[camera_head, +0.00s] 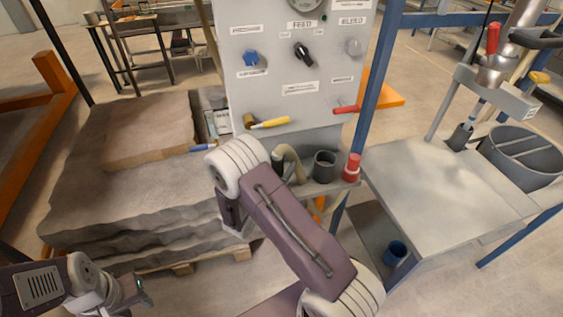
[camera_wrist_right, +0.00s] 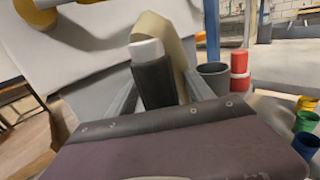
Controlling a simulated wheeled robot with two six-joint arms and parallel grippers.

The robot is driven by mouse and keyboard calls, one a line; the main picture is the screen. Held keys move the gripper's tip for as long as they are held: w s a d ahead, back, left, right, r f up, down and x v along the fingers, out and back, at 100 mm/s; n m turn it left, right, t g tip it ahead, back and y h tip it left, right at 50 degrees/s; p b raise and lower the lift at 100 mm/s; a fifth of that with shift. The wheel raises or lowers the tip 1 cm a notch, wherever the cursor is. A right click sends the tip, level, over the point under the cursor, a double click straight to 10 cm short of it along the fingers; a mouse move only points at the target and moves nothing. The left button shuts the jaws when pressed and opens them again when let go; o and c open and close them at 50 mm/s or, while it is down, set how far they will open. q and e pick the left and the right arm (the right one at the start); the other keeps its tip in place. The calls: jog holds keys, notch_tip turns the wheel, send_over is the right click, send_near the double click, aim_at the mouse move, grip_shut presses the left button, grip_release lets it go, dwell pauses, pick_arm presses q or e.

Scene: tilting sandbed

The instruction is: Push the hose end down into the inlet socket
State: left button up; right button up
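A beige hose (camera_head: 290,152) arches beside the front panel, partly hidden by my right arm. In the right wrist view the hose (camera_wrist_right: 166,36) rises behind a dark sleeve (camera_wrist_right: 154,82) with a white top, apparently its end fitting. My right gripper (camera_wrist_right: 162,82) has one finger on each side of this sleeve, with gaps showing beside it. The right gripper is hidden in the head view. A dark round cup (camera_head: 325,167), possibly the inlet socket, stands to the right and also shows in the wrist view (camera_wrist_right: 214,77). My left gripper (camera_head: 138,296) is low at the left, away from these.
A red cylinder (camera_head: 352,167) stands next to the dark cup. The panel (camera_head: 290,90) above has knobs and yellow and red handles. A sand-coloured layered bed (camera_head: 140,190) lies left. A grey table (camera_head: 435,190) with a tub (camera_head: 521,155) stands right.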

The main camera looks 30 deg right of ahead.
jog(key=v, duration=0.9)
jog(key=shift+b, duration=0.4)
